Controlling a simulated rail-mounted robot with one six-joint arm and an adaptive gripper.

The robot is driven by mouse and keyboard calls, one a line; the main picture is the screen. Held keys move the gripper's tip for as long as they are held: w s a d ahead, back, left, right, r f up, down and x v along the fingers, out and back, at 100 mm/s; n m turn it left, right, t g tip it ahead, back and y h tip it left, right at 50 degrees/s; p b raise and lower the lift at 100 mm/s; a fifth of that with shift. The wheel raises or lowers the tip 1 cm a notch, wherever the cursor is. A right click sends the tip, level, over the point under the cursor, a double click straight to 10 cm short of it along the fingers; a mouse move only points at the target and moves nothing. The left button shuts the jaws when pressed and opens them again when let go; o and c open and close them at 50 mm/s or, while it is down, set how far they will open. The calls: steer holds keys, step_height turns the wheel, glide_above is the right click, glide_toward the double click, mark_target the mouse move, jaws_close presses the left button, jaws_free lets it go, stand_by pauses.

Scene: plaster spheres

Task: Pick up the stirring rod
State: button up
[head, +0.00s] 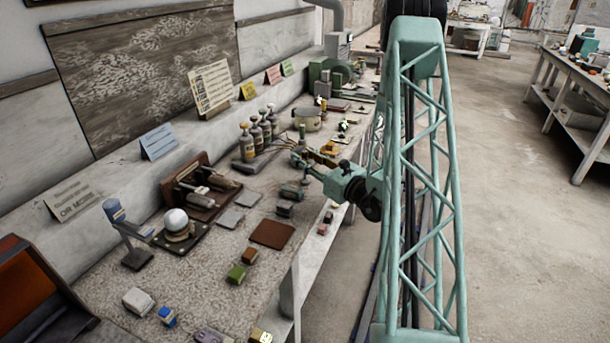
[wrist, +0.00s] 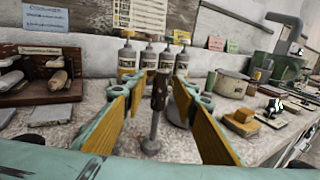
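In the wrist view, a slim upright tool (wrist: 154,125) with a dark brown upper part and a grey metal shaft shows between my fingers. It may be the stirring rod, but I cannot tell for sure. My gripper (wrist: 158,84) has its two yellow-padded fingers spread, with a gap on both sides of the tool. I see no clear contact, and the depth between tool and fingertips is hard to judge. In the head view, my gripper (head: 303,156) is over the right part of the workbench; the tool cannot be made out there.
Several bottles (wrist: 127,60) stand behind the tool. A beige pot (wrist: 231,83) and an orange-yellow block (wrist: 241,122) are to the right. A wooden rack (wrist: 40,75) is at left. The bench (head: 215,265) has some free room in front; its right edge lies near my arm.

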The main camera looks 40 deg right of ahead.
mark_target(305, 151)
steer(key=c, duration=0.9)
steer(key=shift+r, duration=0.2)
steer(key=shift+r+p, duration=0.55)
steer(key=shift+r, duration=0.95)
steer(key=shift+s+r, duration=0.15)
steer(key=shift+s, duration=0.1)
steer(key=s+a+p, duration=0.2)
steer(key=s, duration=0.2)
steer(key=s+a+r+p, duration=0.1)
steer(key=s+p, duration=0.1)
steer(key=s, duration=0.2)
steer(key=s+a+p, duration=0.2)
steer(key=s+p, duration=0.1)
steer(key=s, duration=0.2)
steer(key=shift+s+a+r, duration=0.1)
steer(key=shift+a+r, duration=0.1)
steer(key=shift+a, duration=0.15)
